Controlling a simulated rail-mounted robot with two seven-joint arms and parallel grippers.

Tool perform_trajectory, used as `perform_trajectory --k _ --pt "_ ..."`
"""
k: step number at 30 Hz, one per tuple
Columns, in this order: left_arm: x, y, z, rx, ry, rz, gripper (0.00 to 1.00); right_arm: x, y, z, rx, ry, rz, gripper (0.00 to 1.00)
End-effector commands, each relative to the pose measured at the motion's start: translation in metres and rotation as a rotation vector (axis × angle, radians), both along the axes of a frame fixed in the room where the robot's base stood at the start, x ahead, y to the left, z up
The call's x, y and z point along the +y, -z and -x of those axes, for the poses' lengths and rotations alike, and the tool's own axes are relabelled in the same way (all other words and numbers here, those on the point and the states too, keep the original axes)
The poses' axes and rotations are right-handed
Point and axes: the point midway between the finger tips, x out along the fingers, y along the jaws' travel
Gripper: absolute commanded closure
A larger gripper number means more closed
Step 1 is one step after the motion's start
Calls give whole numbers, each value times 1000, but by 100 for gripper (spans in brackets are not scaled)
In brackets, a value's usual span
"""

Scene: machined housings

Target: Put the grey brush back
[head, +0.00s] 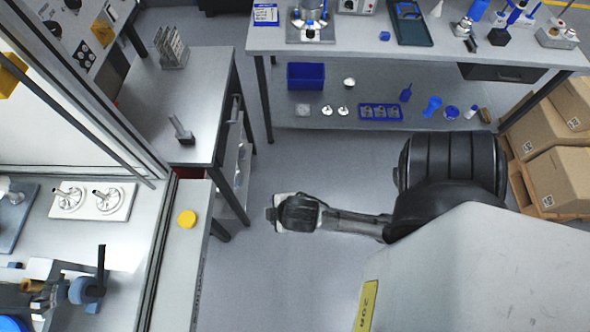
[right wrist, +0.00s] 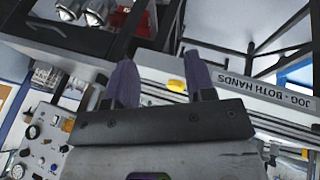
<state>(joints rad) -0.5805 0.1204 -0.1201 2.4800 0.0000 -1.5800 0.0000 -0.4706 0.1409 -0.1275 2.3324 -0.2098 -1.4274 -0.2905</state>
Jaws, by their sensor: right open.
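I cannot make out a grey brush for certain in either view. A small dark upright piece on a flat base (head: 181,131) stands near the front edge of the grey side bench (head: 185,85); I cannot tell what it is. My right gripper (head: 271,213) is over the open floor, right of that bench, seen from above. My left gripper is not in view.
A yellow button (head: 187,218) sits on the machine's front ledge (head: 178,270). A slotted metal rack (head: 171,47) is on the side bench. The back table (head: 350,47) holds several tools, with a blue bin (head: 306,76) below. Cardboard boxes (head: 560,180) stand right. The middle floor is clear.

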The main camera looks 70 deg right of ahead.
Motion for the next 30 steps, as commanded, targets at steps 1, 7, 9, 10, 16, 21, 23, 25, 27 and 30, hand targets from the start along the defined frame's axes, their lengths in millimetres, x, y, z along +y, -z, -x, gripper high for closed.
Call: perform_trajectory --k 1,7,9,10,16,21,23,25,27,30 --pt "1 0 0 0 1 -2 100 10 -4 18 29 61 -90 50" --pt "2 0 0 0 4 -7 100 32 -16 56 109 214 -292 50" --pt "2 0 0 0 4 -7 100 35 -18 61 122 233 -316 50" --pt "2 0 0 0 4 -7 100 36 -18 62 124 239 -322 50" --pt "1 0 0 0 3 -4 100 36 -19 62 126 243 -326 50" --pt "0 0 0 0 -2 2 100 36 -18 62 125 241 -324 50" --pt "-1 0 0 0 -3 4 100 36 -18 62 125 242 -324 50" --pt "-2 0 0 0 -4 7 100 36 -18 61 125 242 -324 50" --pt "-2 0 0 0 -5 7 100 36 -18 61 125 241 -323 50" --pt "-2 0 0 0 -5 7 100 36 -18 61 125 241 -323 50"
